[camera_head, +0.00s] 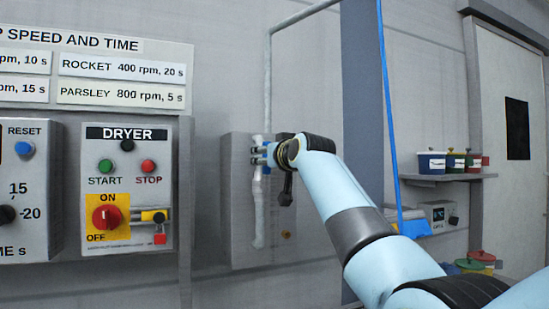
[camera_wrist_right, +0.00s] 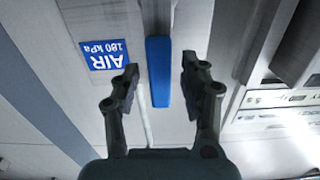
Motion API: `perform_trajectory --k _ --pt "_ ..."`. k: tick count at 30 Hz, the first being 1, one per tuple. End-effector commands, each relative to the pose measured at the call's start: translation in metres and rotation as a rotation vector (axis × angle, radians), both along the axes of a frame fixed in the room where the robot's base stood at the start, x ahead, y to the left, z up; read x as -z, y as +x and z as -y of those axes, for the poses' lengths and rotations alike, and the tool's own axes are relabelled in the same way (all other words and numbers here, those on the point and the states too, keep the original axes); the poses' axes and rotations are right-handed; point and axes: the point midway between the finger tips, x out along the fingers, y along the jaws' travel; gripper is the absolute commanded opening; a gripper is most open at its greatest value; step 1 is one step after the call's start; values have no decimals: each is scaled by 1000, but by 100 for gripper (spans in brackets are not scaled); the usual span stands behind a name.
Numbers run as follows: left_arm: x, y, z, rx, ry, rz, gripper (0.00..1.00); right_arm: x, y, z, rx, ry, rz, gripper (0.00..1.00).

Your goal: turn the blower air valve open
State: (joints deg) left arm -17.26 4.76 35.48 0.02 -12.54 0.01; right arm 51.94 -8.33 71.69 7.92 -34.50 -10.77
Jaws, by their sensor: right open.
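The air valve's blue lever (camera_wrist_right: 158,72) shows in the right wrist view, lying lengthwise between my fingers. My right gripper (camera_wrist_right: 160,68) is open, one finger on each side of the lever, with gaps to both. In the head view my right gripper (camera_head: 268,155) is at the pale vertical pipe (camera_head: 258,215) on a grey panel. Small blue parts show there, but my wrist hides much of the valve. My left gripper is in neither view.
The dryer panel (camera_head: 125,235) with its red and yellow switch (camera_head: 106,217) is to the left of the pipe. A shelf (camera_head: 448,178) with several small tubs is at the right, near a door (camera_head: 515,150). A blue hose (camera_head: 387,100) hangs behind my arm.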

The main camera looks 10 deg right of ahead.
Motion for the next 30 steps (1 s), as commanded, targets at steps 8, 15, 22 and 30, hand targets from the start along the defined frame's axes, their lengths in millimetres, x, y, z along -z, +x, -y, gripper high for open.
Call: perform_trajectory --k 8,15,22,30 --pt "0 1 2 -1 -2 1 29 1 -47 9 1 1 2 44" --pt "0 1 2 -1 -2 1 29 1 -92 18 1 0 0 44" --pt "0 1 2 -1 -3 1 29 1 -111 21 0 0 -2 44" --pt "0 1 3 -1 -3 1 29 1 -112 22 0 0 -1 44"
